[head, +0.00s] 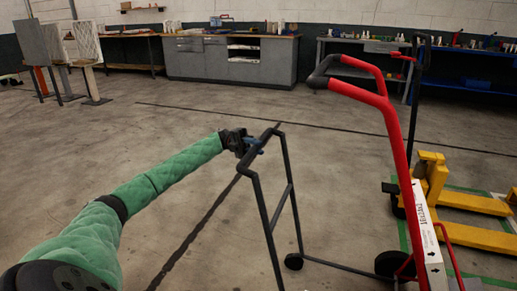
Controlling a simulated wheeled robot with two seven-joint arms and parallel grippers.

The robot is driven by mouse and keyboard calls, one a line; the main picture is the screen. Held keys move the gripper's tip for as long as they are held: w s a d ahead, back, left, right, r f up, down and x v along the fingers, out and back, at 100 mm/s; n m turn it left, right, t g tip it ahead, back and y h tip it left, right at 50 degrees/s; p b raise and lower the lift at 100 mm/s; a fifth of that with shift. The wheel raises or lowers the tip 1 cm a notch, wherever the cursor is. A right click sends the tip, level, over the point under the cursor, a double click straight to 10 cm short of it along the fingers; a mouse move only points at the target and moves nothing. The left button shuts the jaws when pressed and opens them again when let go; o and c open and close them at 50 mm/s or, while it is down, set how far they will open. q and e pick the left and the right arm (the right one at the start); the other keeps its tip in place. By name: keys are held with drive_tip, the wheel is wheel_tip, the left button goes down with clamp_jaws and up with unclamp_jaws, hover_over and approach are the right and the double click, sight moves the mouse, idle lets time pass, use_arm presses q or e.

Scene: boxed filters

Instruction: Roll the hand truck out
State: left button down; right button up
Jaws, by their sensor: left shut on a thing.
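A red hand truck (393,125) with a black grip at its top stands upright at the right. A long white box with printed markings (428,235) is against its lower part. To its left stands a dark tubular frame (262,200) with small wheels at its foot; I cannot tell whether the two are joined. My left gripper (257,143), at the end of the green-sleeved arm, is shut on the top of the dark frame. The fingers' exact contact is small and partly hidden. My right gripper is not in view.
A yellow pallet truck (432,178) with a black handle stands close at the right, by green floor lines. Grey cabinets (235,60) and workbenches line the back wall. Grey panels on stands (90,45) are at far left. The middle floor (190,125) is clear.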

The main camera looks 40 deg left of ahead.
use_arm(q)
drive_tip(key=shift+f, duration=0.1)
drive_tip(key=c, duration=1.3)
unclamp_jaws()
drive_tip(key=shift+o, duration=0.2)
drive_tip(key=v, duration=0.7)
drive_tip(key=shift+a, duration=0.4)
